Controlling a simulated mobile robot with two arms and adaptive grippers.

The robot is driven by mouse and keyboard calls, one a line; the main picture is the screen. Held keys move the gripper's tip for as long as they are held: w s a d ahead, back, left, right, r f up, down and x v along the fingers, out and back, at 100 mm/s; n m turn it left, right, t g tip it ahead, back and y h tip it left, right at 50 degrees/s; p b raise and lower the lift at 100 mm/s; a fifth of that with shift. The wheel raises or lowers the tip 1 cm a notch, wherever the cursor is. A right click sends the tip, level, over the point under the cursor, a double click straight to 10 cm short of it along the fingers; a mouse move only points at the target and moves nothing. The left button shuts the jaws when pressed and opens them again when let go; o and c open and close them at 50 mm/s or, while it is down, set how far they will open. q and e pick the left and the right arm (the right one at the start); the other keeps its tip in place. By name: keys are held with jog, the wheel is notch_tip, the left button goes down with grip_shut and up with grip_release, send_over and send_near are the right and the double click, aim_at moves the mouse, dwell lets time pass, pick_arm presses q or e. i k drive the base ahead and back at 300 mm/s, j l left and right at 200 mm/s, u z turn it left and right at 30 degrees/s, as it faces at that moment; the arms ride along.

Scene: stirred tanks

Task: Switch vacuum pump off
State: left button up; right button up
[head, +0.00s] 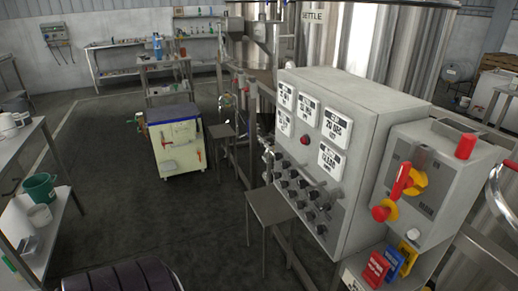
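A grey control cabinet (355,125) stands on the right, its front turned toward the left. It carries several white display plates, a round red lamp or button (305,139) and rows of dark knobs (300,195). Beside it, a smaller grey switch box (432,190) has a red rotary handle (401,180) on a yellow plate and a lower red knob (381,213) on a yellow base. The labels are too small to read, so I cannot tell which control belongs to the vacuum pump. I cannot identify the pump itself. Neither of my grippers is in view.
A small metal stand (270,206) stands before the cabinet. A cream cart (178,147) with a dark top is farther back. A shelf unit (30,200) with a green bucket (40,187) is at the left. Steel tanks (385,50) rise behind the cabinet. The middle floor is clear.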

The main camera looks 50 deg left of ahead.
aim_at(326, 206)
jog(key=u, duration=1.35)
jog(key=z, duration=0.35)
jog(key=i+j+z, duration=0.15)
jog(key=j+z, duration=0.3)
jog(key=j, duration=0.35)
jog(key=j+z, duration=0.5)
jog(key=j, duration=0.3)
